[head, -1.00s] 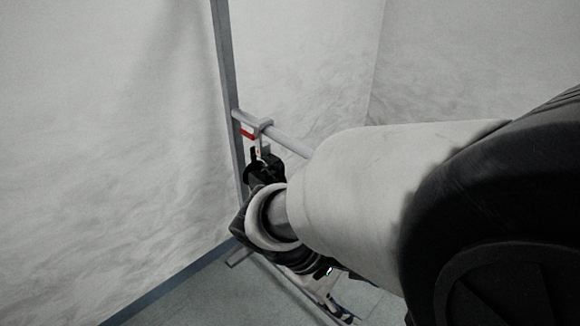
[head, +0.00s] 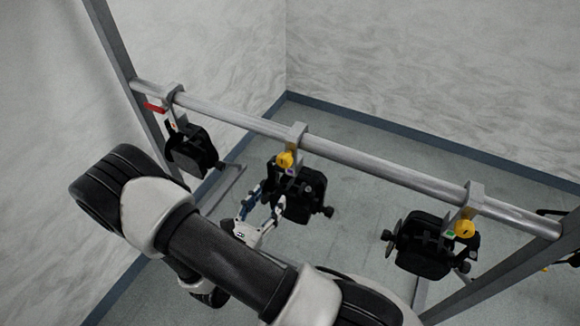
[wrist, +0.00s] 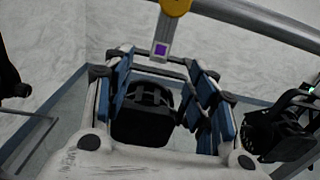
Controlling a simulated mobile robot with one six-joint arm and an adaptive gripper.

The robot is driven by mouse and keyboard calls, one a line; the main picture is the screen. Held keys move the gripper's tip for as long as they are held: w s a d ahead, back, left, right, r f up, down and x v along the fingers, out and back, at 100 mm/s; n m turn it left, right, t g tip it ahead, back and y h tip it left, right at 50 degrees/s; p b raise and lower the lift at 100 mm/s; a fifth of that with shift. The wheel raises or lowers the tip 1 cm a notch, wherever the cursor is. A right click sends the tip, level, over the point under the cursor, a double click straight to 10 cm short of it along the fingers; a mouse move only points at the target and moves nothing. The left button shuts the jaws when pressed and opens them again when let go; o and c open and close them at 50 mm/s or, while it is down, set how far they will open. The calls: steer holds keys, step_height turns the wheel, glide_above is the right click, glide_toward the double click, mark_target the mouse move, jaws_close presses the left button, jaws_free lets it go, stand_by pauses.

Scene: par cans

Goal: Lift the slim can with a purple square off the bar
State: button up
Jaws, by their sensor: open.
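The slim can with the purple square (head: 303,196) hangs by its clamp from the horizontal bar (head: 350,160), in the middle of three cans in the head view. It is black, with a yellow knob (head: 284,159) above the purple square (head: 290,172). My gripper (head: 264,200) is open, just left of and below this can. In the wrist view, the can's black body (wrist: 145,120) shows between the open blue-padded fingers of my gripper (wrist: 160,75), with the purple square (wrist: 160,49) above. I cannot tell whether the fingers touch it.
A can with a red handle (head: 191,151) hangs to the left. A can with a green square and yellow knob (head: 424,244) hangs to the right and also shows in the wrist view (wrist: 285,130). A grey upright (head: 113,50) holds the bar's left end.

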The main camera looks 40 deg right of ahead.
mark_target(296, 174)
steer(key=b+x, duration=0.3)
steer(key=x, duration=1.3)
steer(key=shift+d, duration=0.35)
steer(key=shift+c, duration=0.6)
jaws_close()
steer(key=shift+f, duration=0.1)
